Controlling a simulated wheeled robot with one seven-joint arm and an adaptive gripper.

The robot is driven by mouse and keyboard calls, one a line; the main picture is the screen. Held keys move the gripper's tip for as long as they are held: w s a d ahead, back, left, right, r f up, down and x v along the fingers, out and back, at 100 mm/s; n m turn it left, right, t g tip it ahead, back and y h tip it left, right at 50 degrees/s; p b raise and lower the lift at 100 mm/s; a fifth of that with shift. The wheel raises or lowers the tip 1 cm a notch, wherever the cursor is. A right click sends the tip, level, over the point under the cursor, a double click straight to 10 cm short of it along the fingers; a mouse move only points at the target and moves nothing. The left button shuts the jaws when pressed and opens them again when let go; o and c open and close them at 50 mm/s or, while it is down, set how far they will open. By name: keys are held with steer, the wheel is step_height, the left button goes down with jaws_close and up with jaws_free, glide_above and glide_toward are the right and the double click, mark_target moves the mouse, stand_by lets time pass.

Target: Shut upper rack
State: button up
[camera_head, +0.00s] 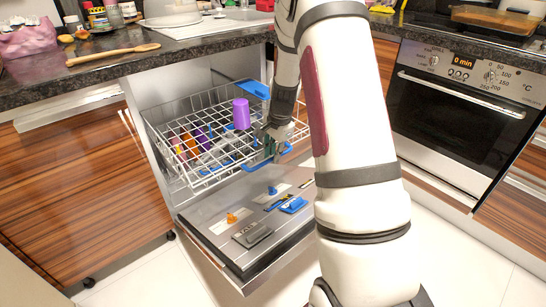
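The upper rack (185,133) is a silver wire basket with blue handles, pulled out of the open dishwasher under the counter. It holds a purple cup (241,113), orange and purple items at its left side, and other small pieces. My gripper (268,150) is at the rack's front right, close to the blue front handle (262,163). I cannot tell whether it touches the handle, and its fingers are too small and partly hidden to read. The dishwasher door (215,222) is lowered below the rack.
Blue, orange and grey parts lie on the door's inner face. The dark counter (110,70) above carries a wooden spoon (112,54), a pink bag (27,37) and plates (172,18). An oven (455,105) stands at the right. Pale floor is free in front.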

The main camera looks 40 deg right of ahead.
steer(key=shift+f, duration=0.2)
jaws_close()
steer(key=shift+w, duration=0.1)
